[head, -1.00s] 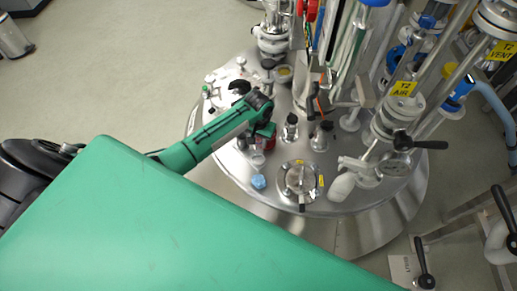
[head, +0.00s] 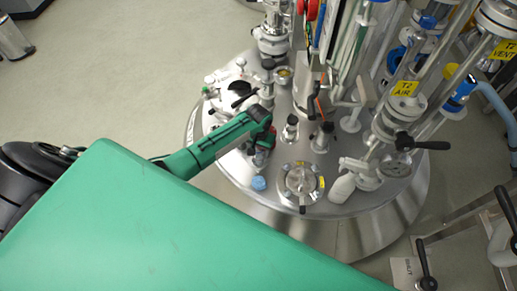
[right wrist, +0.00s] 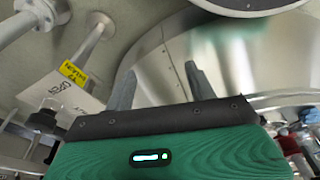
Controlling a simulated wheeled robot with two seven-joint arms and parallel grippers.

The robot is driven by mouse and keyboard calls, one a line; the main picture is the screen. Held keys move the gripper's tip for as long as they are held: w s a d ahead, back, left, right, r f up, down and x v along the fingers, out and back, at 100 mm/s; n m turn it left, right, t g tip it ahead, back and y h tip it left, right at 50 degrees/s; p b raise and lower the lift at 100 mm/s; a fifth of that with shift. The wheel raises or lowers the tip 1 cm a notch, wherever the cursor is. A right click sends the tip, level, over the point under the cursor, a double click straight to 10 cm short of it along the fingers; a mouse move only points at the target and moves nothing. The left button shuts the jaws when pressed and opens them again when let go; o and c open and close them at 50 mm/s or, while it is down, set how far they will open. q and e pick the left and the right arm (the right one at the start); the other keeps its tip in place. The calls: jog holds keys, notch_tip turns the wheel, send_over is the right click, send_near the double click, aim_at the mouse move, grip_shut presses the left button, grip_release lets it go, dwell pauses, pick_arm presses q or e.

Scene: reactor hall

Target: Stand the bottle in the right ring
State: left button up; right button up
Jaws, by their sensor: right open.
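A small blue cap-like top (head: 258,183) shows on the steel vessel lid in the head view; I cannot tell whether it belongs to the bottle. My left gripper (head: 260,155) points down at the lid, just behind the blue top. Its fingertips are small and partly hidden, so its grip is unclear. My right gripper (right wrist: 160,88) is open and empty in the right wrist view. I cannot make out the right ring.
The round steel lid (head: 233,170) carries a round bolted port (head: 301,180) and several upright fittings. Tall pipes with a yellow-tagged valve (head: 398,110) crowd the right. A black-handled valve (head: 424,268) stands at the lower right. Open floor (head: 120,80) lies to the left.

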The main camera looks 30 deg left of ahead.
pick_arm(q)
jog(key=shift+r, duration=0.15)
